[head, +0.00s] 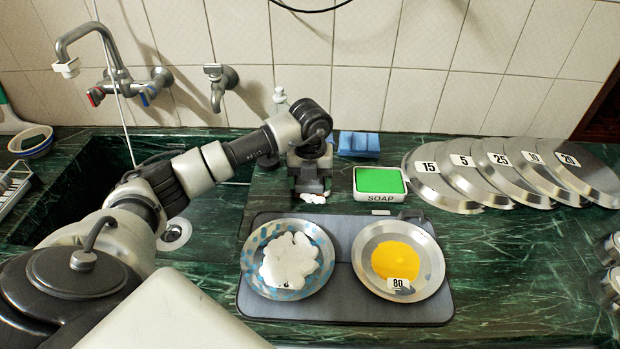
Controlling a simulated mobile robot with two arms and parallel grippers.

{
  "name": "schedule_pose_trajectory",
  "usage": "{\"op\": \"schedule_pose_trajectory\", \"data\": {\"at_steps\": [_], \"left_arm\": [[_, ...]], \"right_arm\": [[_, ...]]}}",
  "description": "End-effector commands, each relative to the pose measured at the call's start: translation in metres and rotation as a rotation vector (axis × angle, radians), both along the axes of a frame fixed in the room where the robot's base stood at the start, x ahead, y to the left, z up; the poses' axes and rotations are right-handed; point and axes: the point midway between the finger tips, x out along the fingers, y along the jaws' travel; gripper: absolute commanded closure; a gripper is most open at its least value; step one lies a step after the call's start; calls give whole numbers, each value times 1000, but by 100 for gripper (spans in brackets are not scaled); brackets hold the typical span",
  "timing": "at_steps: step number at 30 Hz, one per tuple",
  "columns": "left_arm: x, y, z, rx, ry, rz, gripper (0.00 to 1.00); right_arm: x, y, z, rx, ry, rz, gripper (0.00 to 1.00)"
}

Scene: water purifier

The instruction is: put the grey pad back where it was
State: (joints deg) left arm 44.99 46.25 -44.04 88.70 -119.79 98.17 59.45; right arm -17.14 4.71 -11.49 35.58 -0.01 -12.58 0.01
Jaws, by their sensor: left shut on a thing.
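My left gripper (311,172) points down behind the left plate, just left of the green soap dish. It is shut on a small dark grey piece, which looks like the grey pad (309,186); the fingers hide most of it. A small white foamy lump (314,198) shows just below the fingers. I cannot tell whether the pad touches the counter. My right gripper is not in view.
The soap dish (380,181) and a blue block (359,144) stand near the gripper. A grey mat (345,311) bears a plate with white lumps (253,262) and a yellow-filled plate (431,252). Numbered discs (440,190) lie right; the sink (105,165) is left.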

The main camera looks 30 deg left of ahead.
Motion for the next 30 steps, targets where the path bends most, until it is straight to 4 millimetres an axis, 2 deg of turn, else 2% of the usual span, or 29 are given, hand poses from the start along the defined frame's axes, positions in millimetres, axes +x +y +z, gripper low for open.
{"op": "schedule_pose_trajectory", "data": {"at_steps": [6, 7, 12, 19, 23, 26, 30], "left_arm": [[0, 0, -3, 0, 0, 0, 45], [0, 0, -3, 0, 0, 0, 25], [0, 0, -3, 0, 0, 1, 1], [0, 0, -2, 0, 0, 1, 1], [1, 0, 5, -1, -3, 1, 1], [1, 0, 19, 1, -5, 1, 1], [1, 0, 50, 1, -8, 0, 1]], "right_arm": [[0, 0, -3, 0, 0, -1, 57], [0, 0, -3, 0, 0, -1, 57], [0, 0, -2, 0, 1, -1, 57], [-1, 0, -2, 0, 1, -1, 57], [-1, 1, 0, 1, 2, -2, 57], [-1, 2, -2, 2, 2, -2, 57], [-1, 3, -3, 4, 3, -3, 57]]}}
